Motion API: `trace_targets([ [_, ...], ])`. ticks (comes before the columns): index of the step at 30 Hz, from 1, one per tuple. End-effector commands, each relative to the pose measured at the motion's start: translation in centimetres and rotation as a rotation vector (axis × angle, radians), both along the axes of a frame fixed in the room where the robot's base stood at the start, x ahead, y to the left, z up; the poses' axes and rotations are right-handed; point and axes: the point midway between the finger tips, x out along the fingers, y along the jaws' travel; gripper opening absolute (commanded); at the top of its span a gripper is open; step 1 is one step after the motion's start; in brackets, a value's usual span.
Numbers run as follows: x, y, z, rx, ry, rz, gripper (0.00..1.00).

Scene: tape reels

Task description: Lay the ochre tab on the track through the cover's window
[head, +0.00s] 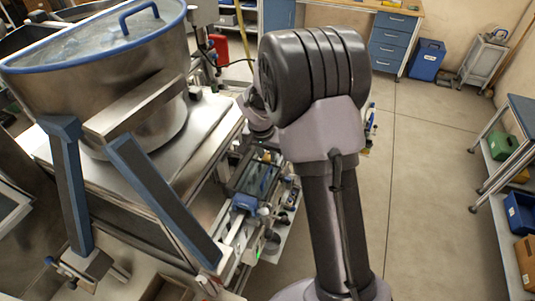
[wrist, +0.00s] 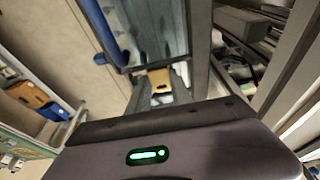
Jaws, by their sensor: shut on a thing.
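The ochre tab (wrist: 159,76) shows in the middle of the wrist view, with a small dark mark on its face. My gripper (wrist: 160,90) is shut on it, and the fingers are largely hidden behind the gripper's dark body. Just beyond the tab is a dark-framed opening, which looks like the cover's window (wrist: 158,35). I cannot tell whether the tab is inside the frame or short of it. In the head view a dark-framed cover (head: 256,178) sits on the machine's side, left of my arm. My gripper and the tab are hidden there. I cannot make out the track clearly.
A blue part (wrist: 102,28) lies along the left of the frame, and metal bars (wrist: 200,50) run close on the right. In the head view a large steel hopper (head: 120,75) stands left. Open floor (head: 425,170) lies right of my arm.

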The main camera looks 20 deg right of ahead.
Motion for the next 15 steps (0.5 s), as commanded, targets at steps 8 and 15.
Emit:
trace_targets([
  [8,0.01,0.00,-0.78,0.000,0.000,0.000,0.00],
  [15,0.01,0.01,-0.83,0.000,0.000,0.000,0.38],
])
